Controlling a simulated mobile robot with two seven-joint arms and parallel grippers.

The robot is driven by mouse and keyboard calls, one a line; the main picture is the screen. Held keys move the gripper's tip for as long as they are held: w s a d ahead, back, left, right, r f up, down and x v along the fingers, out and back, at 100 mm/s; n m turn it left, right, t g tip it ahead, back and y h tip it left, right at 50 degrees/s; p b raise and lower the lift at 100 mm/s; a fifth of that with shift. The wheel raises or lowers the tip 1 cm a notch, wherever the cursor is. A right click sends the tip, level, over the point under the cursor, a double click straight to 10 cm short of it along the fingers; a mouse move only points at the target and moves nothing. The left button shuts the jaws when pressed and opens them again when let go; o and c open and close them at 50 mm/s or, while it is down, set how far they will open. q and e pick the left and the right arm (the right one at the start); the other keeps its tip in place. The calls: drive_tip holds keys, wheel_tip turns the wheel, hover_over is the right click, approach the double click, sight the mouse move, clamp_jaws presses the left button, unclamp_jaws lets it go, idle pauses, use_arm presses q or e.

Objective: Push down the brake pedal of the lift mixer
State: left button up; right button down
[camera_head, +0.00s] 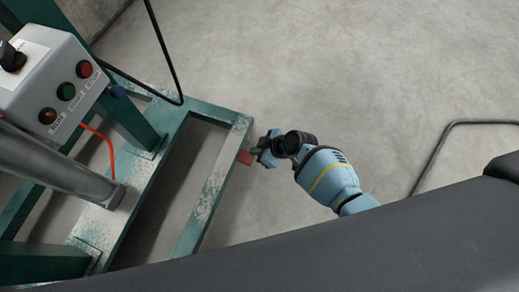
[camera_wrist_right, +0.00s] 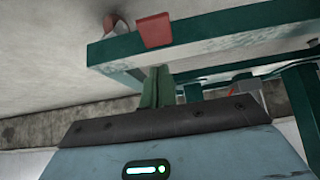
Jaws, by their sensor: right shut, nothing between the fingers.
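The brake pedal is a small red plate (camera_head: 245,157) at the outer edge of the lift mixer's worn green base frame (camera_head: 209,191). In the right wrist view the red pedal (camera_wrist_right: 155,29) sticks out from the green and white frame beam, near the top. My right gripper (camera_head: 259,151) is right beside the pedal in the head view, shut and empty. In the right wrist view its closed green fingers (camera_wrist_right: 157,88) point toward the beam, below the pedal in the picture. I cannot tell whether they touch it. My left gripper is not in view.
A grey control box (camera_head: 55,80) with several buttons and a black knob stands at the upper left. A grey cylinder (camera_head: 60,165) and an orange cable (camera_head: 107,143) lie beneath it. A black cable (camera_head: 172,75) hangs over the frame. Concrete floor (camera_head: 350,60) is open to the right.

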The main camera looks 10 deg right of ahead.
drive_tip(key=s+d+r+p, duration=0.3)
drive_tip(key=s+d+r, duration=0.1)
drive_tip(key=d+r, duration=0.1)
drive_tip(key=shift+s+d, duration=0.3)
drive_tip(key=shift+d, duration=0.55)
